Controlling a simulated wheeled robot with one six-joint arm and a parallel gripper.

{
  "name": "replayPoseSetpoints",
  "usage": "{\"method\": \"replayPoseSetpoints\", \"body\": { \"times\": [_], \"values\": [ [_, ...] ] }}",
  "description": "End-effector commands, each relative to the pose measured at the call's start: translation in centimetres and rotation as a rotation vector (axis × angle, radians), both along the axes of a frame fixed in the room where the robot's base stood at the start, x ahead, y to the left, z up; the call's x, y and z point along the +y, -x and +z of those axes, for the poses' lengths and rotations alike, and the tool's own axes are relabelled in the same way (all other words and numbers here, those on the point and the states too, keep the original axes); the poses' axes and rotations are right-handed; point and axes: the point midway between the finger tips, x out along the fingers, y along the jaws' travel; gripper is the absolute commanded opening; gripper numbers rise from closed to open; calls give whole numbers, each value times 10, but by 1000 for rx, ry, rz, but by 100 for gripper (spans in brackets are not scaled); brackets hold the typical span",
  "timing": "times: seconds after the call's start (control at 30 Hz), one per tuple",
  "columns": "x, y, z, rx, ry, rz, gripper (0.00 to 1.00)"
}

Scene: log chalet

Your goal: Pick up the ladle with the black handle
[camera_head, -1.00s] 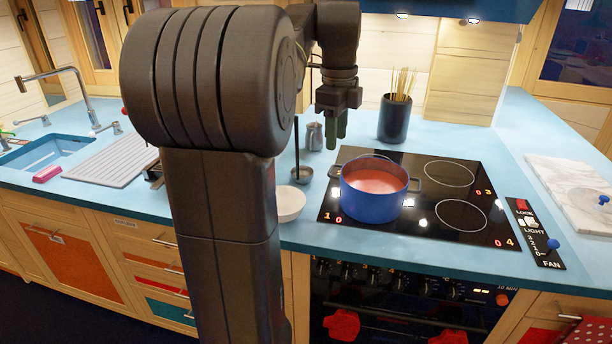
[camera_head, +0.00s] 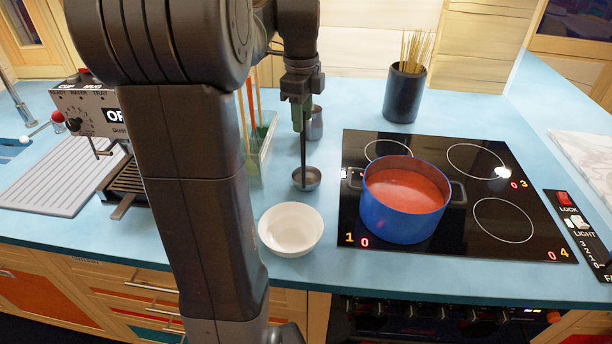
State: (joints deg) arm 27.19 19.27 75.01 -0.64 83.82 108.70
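The ladle has a round metal bowl (camera_head: 307,179) on the blue counter, left of the cooktop. Its thin dark handle (camera_head: 304,152) rises nearly upright from the bowl. My gripper (camera_head: 301,127) points down at the upper part of the handle, with its greenish fingers overlapping it in the picture. The top of the handle is hidden by the gripper. I cannot tell whether the fingers are around the handle, in front of it, or closed on it.
A white bowl (camera_head: 290,230) stands in front of the ladle, and a metal cup (camera_head: 315,124) behind it. A blue pot (camera_head: 402,211) of red soup is on the cooktop (camera_head: 493,249). A utensil holder (camera_head: 266,141) and coffee machine (camera_head: 92,106) stand left. A dark pasta jar (camera_head: 404,95) is behind.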

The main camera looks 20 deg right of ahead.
Motion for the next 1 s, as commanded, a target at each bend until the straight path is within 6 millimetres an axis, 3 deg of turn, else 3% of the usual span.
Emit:
{"method": "replayPoseSetpoints", "body": {
  "times": [0.4,0.67,0.87,1.0],
  "values": [
    [-4,-8,-49,2,-1,0,39],
    [-5,-8,-53,0,0,0,39],
    [-5,-8,-53,0,0,0,3],
    [-5,-9,-52,-1,1,0,0]
  ]
}}
